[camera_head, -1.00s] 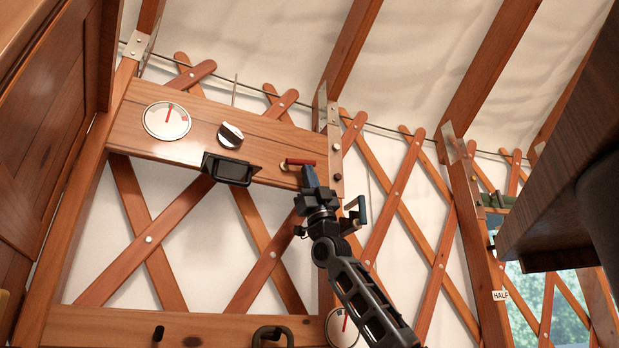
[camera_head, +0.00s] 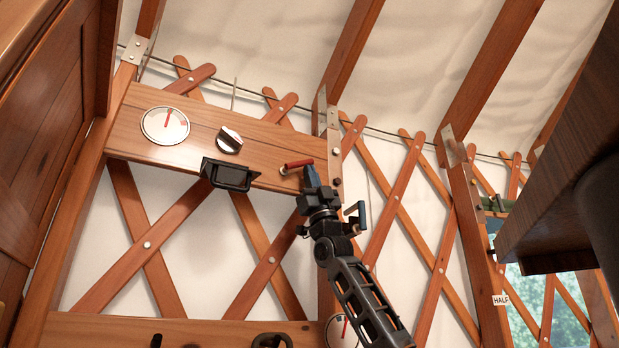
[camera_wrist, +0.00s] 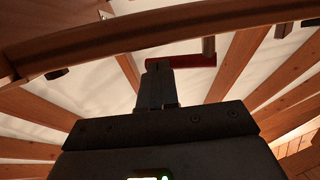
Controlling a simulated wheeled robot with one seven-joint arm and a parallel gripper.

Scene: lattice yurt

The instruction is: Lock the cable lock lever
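A red lever (camera_head: 298,166) sits at the right end of the upper wooden plank, slanting with its left end lower. It is the likely cable lock lever; no label on it is readable. In the wrist view the red bar (camera_wrist: 182,61) lies across the tips of my gripper (camera_wrist: 156,72), with a grey stem at its right end. My gripper (camera_head: 310,172) reaches up from below to the lever's right end. Its fingers look shut together, with the tips at or touching the bar rather than visibly around it. The exact contact is hidden.
The plank (camera_head: 180,110) also carries a round dial (camera_head: 165,126), a knob (camera_head: 230,139) and a black tray-like fixture (camera_head: 230,174). A dark wooden panel (camera_head: 560,200) juts in at right. Lattice lies behind.

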